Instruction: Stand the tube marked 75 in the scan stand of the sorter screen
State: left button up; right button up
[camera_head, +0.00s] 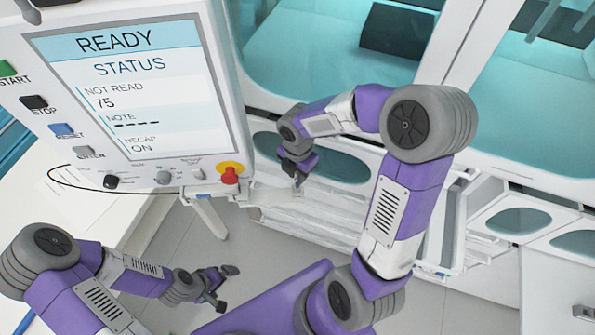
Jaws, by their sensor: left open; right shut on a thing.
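The sorter screen (130,90) fills the upper left and reads READY, STATUS, NOT READ 75, RECAP ON. My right gripper (297,179) is just right of the screen's lower right corner, pointing down and shut on a small tube. The tube is mostly hidden by the fingers, and its mark cannot be read. Below it a pale, see-through ledge (270,198) runs out from under the screen; I cannot tell whether the tube touches it or whether it is the scan stand. My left gripper (224,287) is open and empty, low in front of the screen.
A red knob (230,176) on a yellow base and several buttons sit on the screen's panel. A white bench (105,215) lies at left. White cabinets with teal windows (335,50) stand behind. Grey floor (240,245) is free between my arms.

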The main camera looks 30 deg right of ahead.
jog(key=shift+f, duration=0.3)
dwell(0.5)
jog(key=shift+f, duration=0.2)
jog(key=shift+f+b, duration=0.4)
jog(key=shift+f, duration=0.15)
dwell(0.5)
jog(key=shift+f+b, duration=0.45)
jog(key=shift+f, duration=0.05)
jog(key=o, duration=0.9)
